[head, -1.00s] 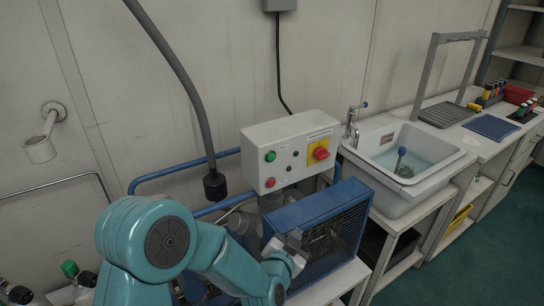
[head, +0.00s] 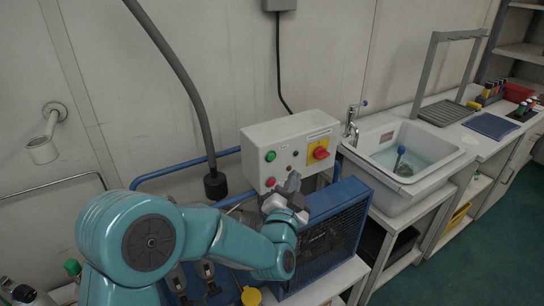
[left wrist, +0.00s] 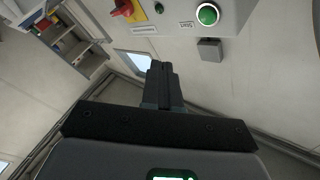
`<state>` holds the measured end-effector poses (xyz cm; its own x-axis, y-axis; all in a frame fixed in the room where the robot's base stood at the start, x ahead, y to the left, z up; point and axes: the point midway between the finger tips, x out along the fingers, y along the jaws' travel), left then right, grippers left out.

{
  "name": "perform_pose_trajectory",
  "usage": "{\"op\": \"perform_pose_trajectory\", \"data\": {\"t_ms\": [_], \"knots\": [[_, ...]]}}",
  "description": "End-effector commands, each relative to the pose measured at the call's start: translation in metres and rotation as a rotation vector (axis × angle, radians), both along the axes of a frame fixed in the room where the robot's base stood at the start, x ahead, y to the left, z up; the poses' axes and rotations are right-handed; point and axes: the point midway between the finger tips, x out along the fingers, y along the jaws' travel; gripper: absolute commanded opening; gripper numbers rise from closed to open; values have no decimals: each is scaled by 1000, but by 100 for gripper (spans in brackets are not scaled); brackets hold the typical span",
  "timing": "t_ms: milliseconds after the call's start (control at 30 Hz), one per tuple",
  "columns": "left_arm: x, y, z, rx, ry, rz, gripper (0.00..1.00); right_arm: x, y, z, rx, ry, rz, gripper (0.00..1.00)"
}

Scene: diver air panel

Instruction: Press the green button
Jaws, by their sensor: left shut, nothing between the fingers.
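The green button (head: 270,156) is on the front face of a light grey control box (head: 256,170), at its upper left. It also shows in the left wrist view (left wrist: 207,14), at the top right, with a label beside it. My left gripper (head: 292,182) is in front of the box's lower part, below and to the right of the green button. In the left wrist view its fingers (left wrist: 161,78) are together with nothing between them, and apart from the button. My right gripper is in neither view.
A red button (head: 271,182) and a red-and-yellow rotary switch (head: 320,152) share the box front. A blue-framed compressor (head: 335,235) stands below. A hanging hose end (head: 215,186) is left of the box, a sink (head: 408,150) to the right.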

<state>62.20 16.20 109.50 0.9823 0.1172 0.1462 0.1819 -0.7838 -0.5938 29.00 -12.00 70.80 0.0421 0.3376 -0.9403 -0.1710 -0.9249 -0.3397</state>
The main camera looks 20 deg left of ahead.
Motion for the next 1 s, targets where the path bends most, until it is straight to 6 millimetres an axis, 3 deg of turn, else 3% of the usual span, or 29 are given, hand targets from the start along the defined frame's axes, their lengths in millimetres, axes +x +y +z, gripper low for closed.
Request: {"op": "perform_pose_trajectory", "data": {"t_ms": [267,400,1000], "knots": [[25,34,2,1,2,4,0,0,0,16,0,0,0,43],[35,46,-2,-1,-1,2,0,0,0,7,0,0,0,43],[42,55,0,0,1,0,0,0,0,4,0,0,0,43]]}}
